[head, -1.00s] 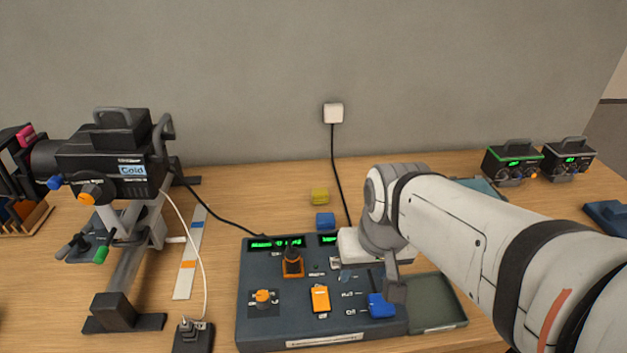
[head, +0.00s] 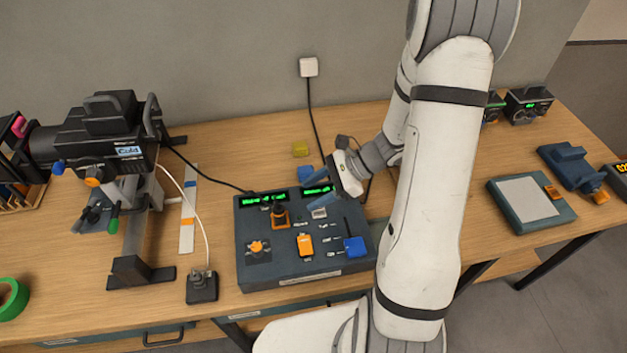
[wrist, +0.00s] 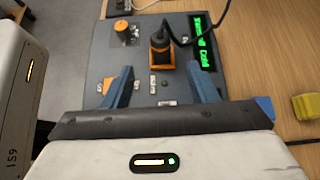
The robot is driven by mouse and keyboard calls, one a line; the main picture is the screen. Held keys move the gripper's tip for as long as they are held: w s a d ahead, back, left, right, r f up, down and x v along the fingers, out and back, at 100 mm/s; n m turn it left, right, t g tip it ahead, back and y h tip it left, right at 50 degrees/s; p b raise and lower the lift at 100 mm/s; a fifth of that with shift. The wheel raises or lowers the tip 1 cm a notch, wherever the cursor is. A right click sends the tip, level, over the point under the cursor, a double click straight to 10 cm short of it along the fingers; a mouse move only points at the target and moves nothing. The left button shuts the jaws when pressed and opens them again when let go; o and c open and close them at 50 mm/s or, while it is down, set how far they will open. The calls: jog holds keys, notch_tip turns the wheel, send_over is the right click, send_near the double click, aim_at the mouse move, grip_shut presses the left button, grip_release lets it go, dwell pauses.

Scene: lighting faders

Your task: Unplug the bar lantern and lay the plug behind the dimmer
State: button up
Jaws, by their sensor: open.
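A black lantern (head: 105,140) labelled "Cold" stands on a stand at the left of the table in the head view. Its black cable runs to a black plug (head: 279,208) seated upright in an orange socket on the dark grey dimmer console (head: 290,270). The plug also shows in the wrist view (wrist: 160,42), in its orange socket. My gripper (head: 315,198) is over the console, to the right of the plug. In the wrist view its two blue fingers (wrist: 161,82) are apart and empty, with the plug beyond their tips.
A white cable runs from the lantern to a black box (head: 202,287). A black wall cable (head: 312,110) descends behind the console. Table behind the console's left part is mostly clear.

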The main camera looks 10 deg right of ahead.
aim_at(279, 214)
jog(key=shift+a+f+b, duration=0.45)
jog(key=b+x, duration=0.3)
jog(key=x, duration=0.3)
jog(key=shift+b, duration=0.3)
jog(key=shift+b+x, duration=0.55)
jog(key=shift+x, duration=0.35)
jog(key=shift+a+r, duration=0.1)
jog(key=c, duration=1)
jog(key=shift+c, duration=0.2)
jog(key=shift+w+r, duration=0.1)
jog(key=shift+r, duration=0.1)
jog(key=shift+r+p, duration=1.8)
jog(key=shift+r, duration=0.4)
